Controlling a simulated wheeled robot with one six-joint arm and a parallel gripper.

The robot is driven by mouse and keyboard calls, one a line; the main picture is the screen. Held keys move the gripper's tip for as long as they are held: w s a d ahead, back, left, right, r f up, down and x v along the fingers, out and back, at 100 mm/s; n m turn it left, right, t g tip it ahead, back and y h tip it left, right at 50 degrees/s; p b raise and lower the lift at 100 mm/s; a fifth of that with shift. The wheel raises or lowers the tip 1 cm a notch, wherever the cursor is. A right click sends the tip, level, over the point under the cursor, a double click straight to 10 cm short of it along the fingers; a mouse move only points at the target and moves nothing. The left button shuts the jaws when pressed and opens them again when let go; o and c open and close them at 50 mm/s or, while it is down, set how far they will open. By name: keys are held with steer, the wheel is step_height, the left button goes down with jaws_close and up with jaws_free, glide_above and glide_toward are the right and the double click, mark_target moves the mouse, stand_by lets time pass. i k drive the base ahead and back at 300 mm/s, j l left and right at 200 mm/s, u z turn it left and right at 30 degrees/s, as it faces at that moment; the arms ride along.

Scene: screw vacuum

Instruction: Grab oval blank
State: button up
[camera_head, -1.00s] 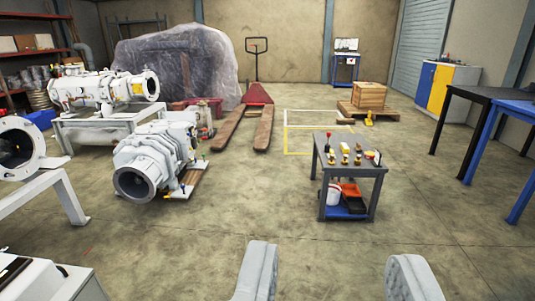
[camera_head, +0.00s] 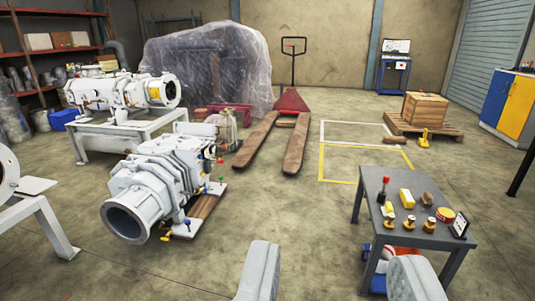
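My gripper (camera_head: 335,275) shows at the bottom edge as two pale grey fingers, wide apart with only floor between them. A dark grey tool cart (camera_head: 425,238) stands to the right, beyond the fingers; the right finger covers part of its lower shelf. On its top are several small yellow and brass-coloured parts (camera_head: 408,222), a red-tipped piece (camera_head: 384,184), a round yellow and red piece (camera_head: 445,213) and a small dark-framed panel (camera_head: 459,225). The parts are too small to tell which one is the oval blank. My gripper is apart from all of them.
A large white pump (camera_head: 160,182) stands on a wooden pallet left of centre; another pump (camera_head: 125,92) sits on a white stand behind it. A red pallet jack (camera_head: 290,100) and a wooden crate (camera_head: 425,107) are farther back. The floor before the cart is clear.

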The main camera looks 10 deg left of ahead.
mark_target(159, 146)
steer(key=i+u, duration=0.3)
steer(key=i, duration=0.55)
steer(key=i+l+u, duration=0.1)
steer(key=i+u, duration=0.2)
steer(key=i, duration=0.6)
steer(key=i+u, duration=0.15)
steer(key=i, duration=0.45)
steer(key=i+u, duration=0.1)
steer(key=i, duration=0.55)
steer(key=i+l+u, duration=0.15)
steer(key=i, duration=0.45)
steer(key=i+u, duration=0.2)
steer(key=i, duration=0.15)
steer(key=i+l+u, duration=0.2)
steer(key=i+j, duration=0.05)
steer(key=i, duration=0.05)
